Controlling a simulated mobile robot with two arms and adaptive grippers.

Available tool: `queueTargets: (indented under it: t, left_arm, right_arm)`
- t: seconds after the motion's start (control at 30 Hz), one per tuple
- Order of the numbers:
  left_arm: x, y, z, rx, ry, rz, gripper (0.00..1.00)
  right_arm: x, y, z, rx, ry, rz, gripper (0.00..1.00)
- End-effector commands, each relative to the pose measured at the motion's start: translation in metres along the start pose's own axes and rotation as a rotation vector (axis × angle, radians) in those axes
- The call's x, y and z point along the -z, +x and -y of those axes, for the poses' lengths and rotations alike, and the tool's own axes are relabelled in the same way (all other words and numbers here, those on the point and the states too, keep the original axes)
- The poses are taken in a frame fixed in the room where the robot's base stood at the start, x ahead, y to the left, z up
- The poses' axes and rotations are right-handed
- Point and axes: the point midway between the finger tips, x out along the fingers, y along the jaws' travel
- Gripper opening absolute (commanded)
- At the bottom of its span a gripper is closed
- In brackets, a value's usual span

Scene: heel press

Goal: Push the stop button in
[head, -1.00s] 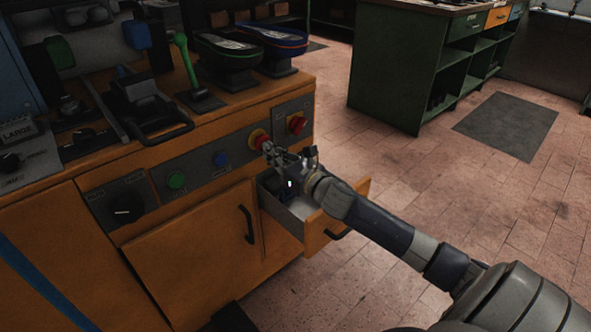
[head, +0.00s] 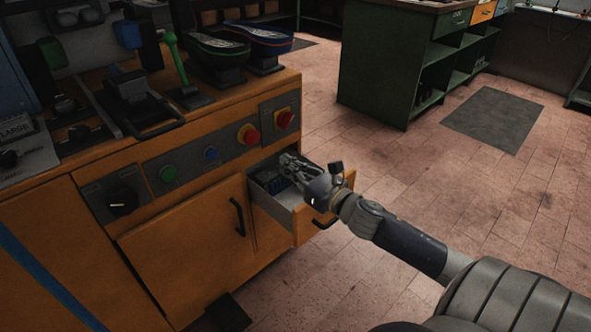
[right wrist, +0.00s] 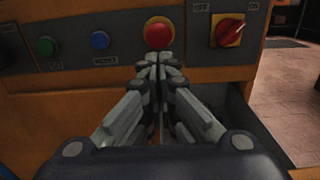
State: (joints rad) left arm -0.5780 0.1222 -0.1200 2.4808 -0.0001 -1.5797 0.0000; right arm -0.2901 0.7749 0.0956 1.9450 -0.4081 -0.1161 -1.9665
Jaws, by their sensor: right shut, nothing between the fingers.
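The stop button is a round red mushroom button (head: 250,135) on a yellow base in the grey control panel (head: 225,148) of the orange machine. In the right wrist view the red button (right wrist: 159,34) is straight ahead, just above the fingertips. My right gripper (head: 286,160) is shut and empty. In the head view it is below and right of the button, apart from it, over the open drawer. In the right wrist view its closed fingers (right wrist: 159,62) point at the panel. I cannot tell whether the button is pressed in. My left gripper is out of view.
A red rotary switch (head: 285,119) is right of the button; a blue button (head: 211,154) and a green button (head: 168,173) are left. The open drawer (head: 313,213) juts out below the panel.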

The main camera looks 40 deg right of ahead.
Motion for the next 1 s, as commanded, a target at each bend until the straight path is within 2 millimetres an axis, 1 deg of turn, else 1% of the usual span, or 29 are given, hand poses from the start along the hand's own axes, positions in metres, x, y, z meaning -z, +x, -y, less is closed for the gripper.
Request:
queueTargets:
  t: [0.03, 0.1, 0.3, 0.47, 1.0]
  left_arm:
    - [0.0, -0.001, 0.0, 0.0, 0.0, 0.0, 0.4]
    - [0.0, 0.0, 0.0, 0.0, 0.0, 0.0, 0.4]
    - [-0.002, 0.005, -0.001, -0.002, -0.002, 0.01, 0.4]
    - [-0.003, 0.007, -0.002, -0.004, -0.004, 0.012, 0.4]
    - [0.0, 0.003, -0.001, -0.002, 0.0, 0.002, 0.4]
  right_arm:
    - [0.001, -0.006, 0.0, 0.0, 0.002, -0.003, 0.0]
    - [0.001, -0.012, 0.0, 0.001, 0.002, -0.002, 0.0]
    - [0.0, -0.02, 0.0, 0.001, 0.0, -0.001, 0.0]
    - [0.0, -0.02, 0.0, 0.0, 0.0, 0.0, 0.0]
    - [0.0, -0.02, 0.0, 0.0, 0.0, -0.001, 0.0]
